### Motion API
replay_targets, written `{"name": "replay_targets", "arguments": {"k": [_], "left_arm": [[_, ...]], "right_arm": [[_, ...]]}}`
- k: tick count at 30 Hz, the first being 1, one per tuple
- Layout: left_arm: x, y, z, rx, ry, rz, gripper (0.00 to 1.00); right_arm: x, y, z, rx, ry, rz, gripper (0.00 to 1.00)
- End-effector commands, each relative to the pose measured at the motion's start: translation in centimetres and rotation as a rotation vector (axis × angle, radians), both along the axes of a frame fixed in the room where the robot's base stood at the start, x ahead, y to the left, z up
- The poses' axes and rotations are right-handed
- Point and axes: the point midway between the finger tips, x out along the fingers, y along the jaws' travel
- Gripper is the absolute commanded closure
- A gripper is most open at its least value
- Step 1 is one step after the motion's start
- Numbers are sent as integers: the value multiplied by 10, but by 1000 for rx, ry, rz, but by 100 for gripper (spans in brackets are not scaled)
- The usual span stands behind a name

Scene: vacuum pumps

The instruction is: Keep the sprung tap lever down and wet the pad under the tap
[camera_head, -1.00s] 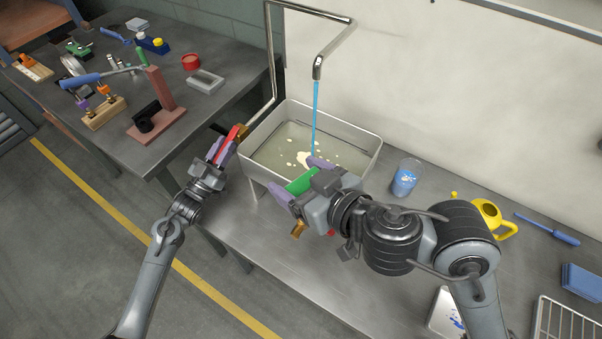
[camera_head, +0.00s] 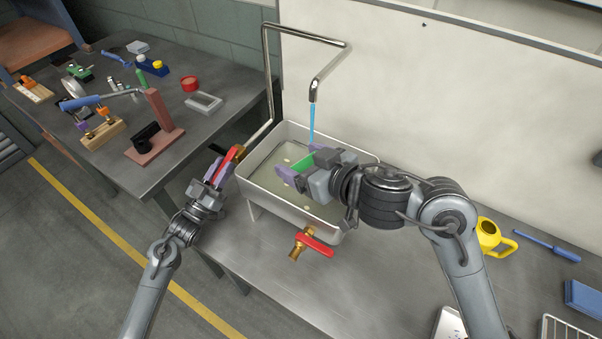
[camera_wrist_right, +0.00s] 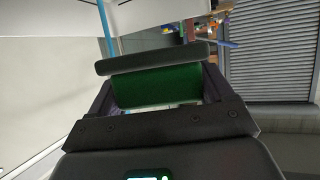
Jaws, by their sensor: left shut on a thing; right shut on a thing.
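The tap (camera_head: 314,88) runs a thin blue stream of water (camera_head: 312,122) into the metal basin (camera_head: 258,155). My left gripper (camera_head: 222,166) is shut on the red tap lever (camera_head: 229,163) at the basin's left corner. My right gripper (camera_head: 306,164) is shut on the green pad (camera_head: 303,165) and holds it over the basin, close to the stream's lower end. In the right wrist view the pad's green part (camera_wrist_right: 155,88) sits between the fingers, with a dark grey slab along its far side. The stream (camera_wrist_right: 106,28) passes behind that slab; I cannot tell whether it touches the pad.
A second red-handled brass valve (camera_head: 312,244) sits at the basin's front. The left bench (camera_head: 165,160) carries a pink stand (camera_head: 158,112) and several tools. The bench front is clear.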

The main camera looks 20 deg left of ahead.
Motion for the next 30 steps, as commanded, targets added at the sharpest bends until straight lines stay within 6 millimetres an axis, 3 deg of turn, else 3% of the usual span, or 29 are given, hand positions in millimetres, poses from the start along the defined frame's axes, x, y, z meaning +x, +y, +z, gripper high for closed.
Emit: {"name": "replay_targets", "arguments": {"k": [16,30], "left_arm": [[0,0,0,0,-1,0,100],[0,0,0,0,-1,0,100]], "right_arm": [[60,11,1,1,0,-1,49],[79,14,1,1,0,0,49]]}}
